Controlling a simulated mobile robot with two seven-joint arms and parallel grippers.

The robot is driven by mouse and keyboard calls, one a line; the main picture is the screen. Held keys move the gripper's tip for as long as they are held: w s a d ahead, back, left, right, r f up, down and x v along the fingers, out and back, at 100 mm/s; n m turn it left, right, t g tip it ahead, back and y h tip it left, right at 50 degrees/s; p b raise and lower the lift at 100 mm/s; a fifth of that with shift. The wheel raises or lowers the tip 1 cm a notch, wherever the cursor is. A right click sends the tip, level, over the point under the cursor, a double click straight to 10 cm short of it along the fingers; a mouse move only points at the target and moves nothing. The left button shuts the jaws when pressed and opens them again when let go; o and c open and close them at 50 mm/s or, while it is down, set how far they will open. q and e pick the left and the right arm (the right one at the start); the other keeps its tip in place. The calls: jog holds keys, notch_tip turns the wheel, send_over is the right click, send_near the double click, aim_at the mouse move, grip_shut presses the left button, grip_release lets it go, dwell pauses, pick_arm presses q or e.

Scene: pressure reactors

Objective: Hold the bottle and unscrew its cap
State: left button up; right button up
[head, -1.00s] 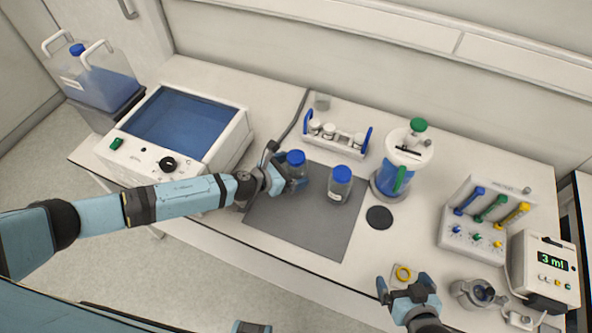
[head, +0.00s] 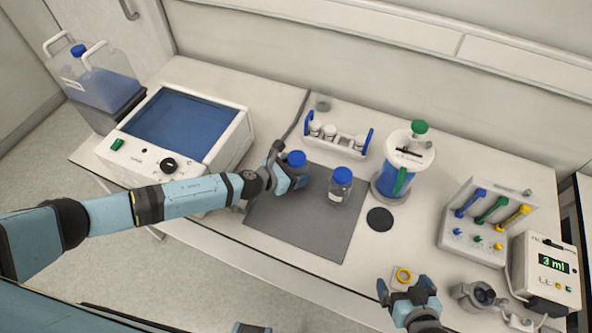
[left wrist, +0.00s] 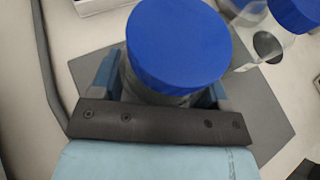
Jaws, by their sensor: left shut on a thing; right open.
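A clear bottle with a blue cap (head: 296,158) stands at the left of the grey mat (head: 290,226). My left gripper (head: 296,178) is shut on this bottle, below its cap. In the left wrist view the blue cap (left wrist: 178,45) is large between the fingers, seated on the bottle. A second bottle with a blue cap (head: 341,186) stands just to the right on the mat, apart from my gripper. My right gripper (head: 408,286) is open and empty near the table's front edge at the right.
A rack of small white-capped jars (head: 338,136) stands behind the bottles. A blue-filled vessel with a green knob (head: 397,172) and a black disc (head: 380,219) are right of the mat. A blue-topped bath (head: 185,125) is left. The mat's front part is clear.

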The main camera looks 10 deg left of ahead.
aim_at(296, 157)
pick_arm(q)
notch_tip(296, 157, up, 9)
jog(key=p, duration=0.2)
jog(key=shift+w+f+p, duration=0.1)
jog(key=shift+p, duration=0.3)
notch_tip(296, 157, up, 11)
jog(key=p, duration=0.1)
jog(key=o, duration=0.4)
jog(key=c, duration=0.7)
jog(key=shift+o, duration=0.2)
